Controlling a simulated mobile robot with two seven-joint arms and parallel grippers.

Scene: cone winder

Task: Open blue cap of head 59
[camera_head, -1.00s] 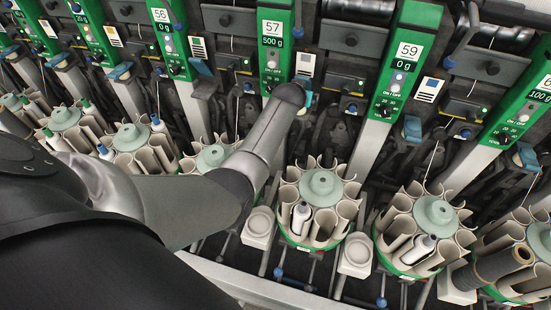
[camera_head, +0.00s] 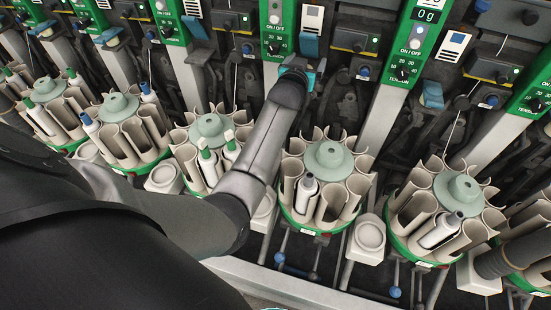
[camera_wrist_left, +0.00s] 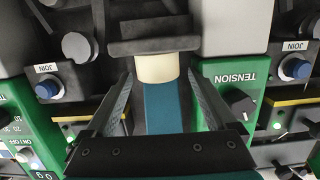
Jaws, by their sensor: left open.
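My left gripper (camera_head: 300,72) is at a blue-teal cap (camera_head: 318,72) just right of a green control panel (camera_head: 279,32). In the left wrist view, the open fingers (camera_wrist_left: 160,90) stand on either side of the blue cap (camera_wrist_left: 168,108), with a cream roller-like part at its far end. Whether the fingers touch it, I cannot tell. In the head view, the panel of head 59 (camera_head: 415,42) shows 0 g, its number cut off by the top edge. Another blue cap (camera_head: 432,95) is right of that panel. My right gripper is not in view.
Round bobbin magazines (camera_head: 328,190) line the front below the heads, several with bobbins standing in them. In the wrist view, a green TENSION panel (camera_wrist_left: 232,78) with a black knob is close beside the right finger. JOIN buttons (camera_wrist_left: 295,67) are on both sides.

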